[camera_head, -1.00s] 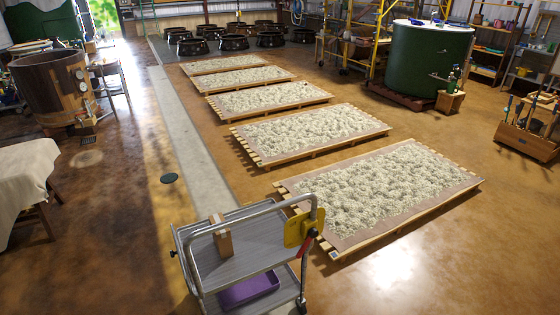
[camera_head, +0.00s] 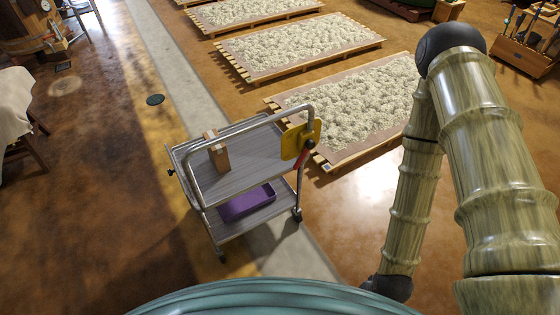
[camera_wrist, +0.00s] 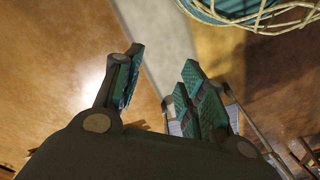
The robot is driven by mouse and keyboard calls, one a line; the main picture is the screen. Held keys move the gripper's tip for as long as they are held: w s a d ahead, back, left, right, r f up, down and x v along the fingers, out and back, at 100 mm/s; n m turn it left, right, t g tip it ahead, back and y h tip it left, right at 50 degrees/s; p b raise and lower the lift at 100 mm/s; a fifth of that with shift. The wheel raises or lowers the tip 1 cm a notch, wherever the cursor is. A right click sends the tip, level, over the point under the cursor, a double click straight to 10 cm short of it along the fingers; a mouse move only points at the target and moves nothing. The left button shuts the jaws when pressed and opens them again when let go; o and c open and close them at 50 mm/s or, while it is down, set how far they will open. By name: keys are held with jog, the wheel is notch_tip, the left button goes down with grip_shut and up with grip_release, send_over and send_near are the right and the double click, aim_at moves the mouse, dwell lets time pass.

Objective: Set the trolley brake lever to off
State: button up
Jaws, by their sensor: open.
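The grey trolley (camera_head: 245,172) stands in the lower middle of the head view, with a tubular handle (camera_head: 240,128) over its top shelf. A yellow plate (camera_head: 291,145) is fixed at the handle's right end. The red brake lever (camera_head: 302,158) hangs from a dark pivot on this plate and slants down to the left. Any marking on the plate is too small to read. My gripper (camera_wrist: 162,80) is open and empty in the wrist view, its teal pads apart. It is not seen in the head view. Part of the trolley's frame shows beside the right finger in the wrist view.
A small brown box (camera_head: 217,156) stands on the trolley's top shelf and a purple tray (camera_head: 247,203) on the lower one. Several fleece-covered pallets (camera_head: 345,162) lie behind and to the right.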

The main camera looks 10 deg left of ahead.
jog(key=w+a+f+t+y+b, duration=0.1)
jog(key=w+a+f+t+b, duration=0.15)
jog(key=w+b, duration=0.25)
jog(key=w+a+f+t+y+b, duration=0.1)
jog(key=w+a+f+b, duration=0.25)
jog(key=w, duration=0.25)
jog(key=t+y+b, duration=0.5)
jog(key=t+b, duration=0.8)
jog(key=b, duration=2)
send_near(301, 162)
jog(key=shift+m, duration=0.4)
jog(key=b+x, duration=0.3)
jog(key=x, duration=0.8)
grip_shut()
